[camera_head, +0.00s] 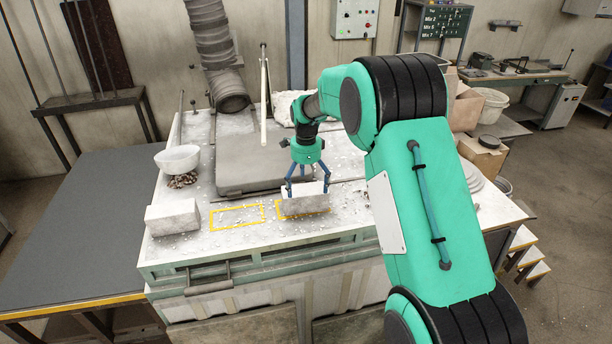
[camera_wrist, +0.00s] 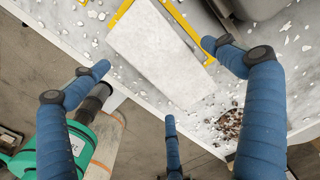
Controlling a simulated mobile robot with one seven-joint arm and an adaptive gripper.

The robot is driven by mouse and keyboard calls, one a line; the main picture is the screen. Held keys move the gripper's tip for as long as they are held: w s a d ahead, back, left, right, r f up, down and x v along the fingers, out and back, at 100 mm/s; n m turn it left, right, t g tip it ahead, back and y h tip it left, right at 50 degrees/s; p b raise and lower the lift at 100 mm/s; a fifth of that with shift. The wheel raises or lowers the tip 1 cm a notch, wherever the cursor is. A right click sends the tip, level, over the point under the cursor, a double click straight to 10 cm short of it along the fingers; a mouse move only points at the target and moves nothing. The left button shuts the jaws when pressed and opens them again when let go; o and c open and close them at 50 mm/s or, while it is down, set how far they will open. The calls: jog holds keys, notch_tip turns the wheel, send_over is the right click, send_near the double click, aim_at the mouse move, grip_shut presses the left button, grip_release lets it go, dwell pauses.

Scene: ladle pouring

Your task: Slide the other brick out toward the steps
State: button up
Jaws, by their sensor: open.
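One pale grey brick (camera_head: 304,203) sits at the right yellow outline (camera_head: 281,209) near the table's front edge. My gripper (camera_head: 307,188) is above this brick, with its blue fingers spread and pointing down. In the wrist view a pale brick (camera_wrist: 158,48) lies beyond and between the open fingers (camera_wrist: 158,70), with a yellow line along its far side. I cannot tell whether any finger touches it. Another pale brick (camera_head: 172,217) sits at the table's left front, outside the outlines. The steps (camera_head: 526,256), with light treads, stand at the right of the table.
An empty yellow outline (camera_head: 237,216) lies between the bricks. A white bowl (camera_head: 178,158) is over a heap of small lumps (camera_head: 182,181) at the left. A dark grey slab (camera_head: 258,161) lies behind. White chips litter the tabletop.

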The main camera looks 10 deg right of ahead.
aim_at(307, 192)
jog(key=shift+f, duration=2.3)
jog(key=c, duration=1.9)
jog(key=shift+c, duration=0.2)
jog(key=shift+d, duration=0.2)
jog(key=shift+w+d+p, duration=0.2)
jog(key=shift+d+p, duration=0.1)
jog(key=shift+d, duration=4.9)
jog(key=shift+w+d+p, duration=0.2)
jog(key=shift+d+p, duration=0.05)
jog(key=shift+d, duration=4.9)
